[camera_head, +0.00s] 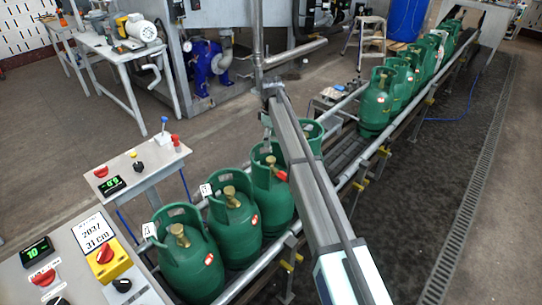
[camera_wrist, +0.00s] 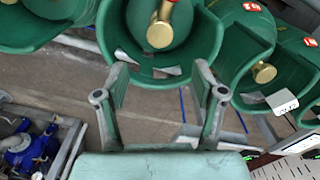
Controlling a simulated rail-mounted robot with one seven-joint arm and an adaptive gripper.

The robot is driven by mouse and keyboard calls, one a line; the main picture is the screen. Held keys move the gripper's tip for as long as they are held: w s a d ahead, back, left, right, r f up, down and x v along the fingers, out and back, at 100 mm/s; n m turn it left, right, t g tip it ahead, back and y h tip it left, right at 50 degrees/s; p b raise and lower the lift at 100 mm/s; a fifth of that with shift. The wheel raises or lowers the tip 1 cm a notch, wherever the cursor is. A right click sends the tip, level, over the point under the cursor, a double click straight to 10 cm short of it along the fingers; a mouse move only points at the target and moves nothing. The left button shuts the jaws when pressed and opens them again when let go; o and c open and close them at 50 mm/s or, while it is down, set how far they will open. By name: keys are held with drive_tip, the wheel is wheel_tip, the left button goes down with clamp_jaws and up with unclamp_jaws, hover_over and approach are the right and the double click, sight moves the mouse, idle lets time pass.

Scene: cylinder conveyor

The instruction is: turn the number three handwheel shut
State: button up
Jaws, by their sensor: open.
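In the head view a row of green cylinders stands on the conveyor. The third from the front (camera_head: 268,195) has a brass valve with a red part (camera_head: 281,175) beside it. The second cylinder (camera_head: 233,225) and the front one (camera_head: 182,265) have brass valves and white tags. In the wrist view my gripper (camera_wrist: 162,68) is open and empty. Its fingers are spread below a green cylinder collar (camera_wrist: 185,60) with a brass handwheel (camera_wrist: 160,35), apart from the wheel. My arm hides part of the row in the head view; no number three is readable.
The conveyor rail (camera_head: 290,238) runs from front to back right, with more cylinders (camera_head: 376,105) farther along. A control panel (camera_head: 75,260) and a smaller button stand (camera_head: 137,170) are at left. In the wrist view a neighbouring brass wheel (camera_wrist: 264,73) is at right.

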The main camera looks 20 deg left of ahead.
sight(271, 159)
wheel_tip(271, 159, down, 10)
drive_tip(key=shift+f+p, duration=0.1)
drive_tip(key=shift+p, duration=0.85)
drive_tip(key=shift+c, duration=0.3)
drive_tip(key=c, duration=1.1)
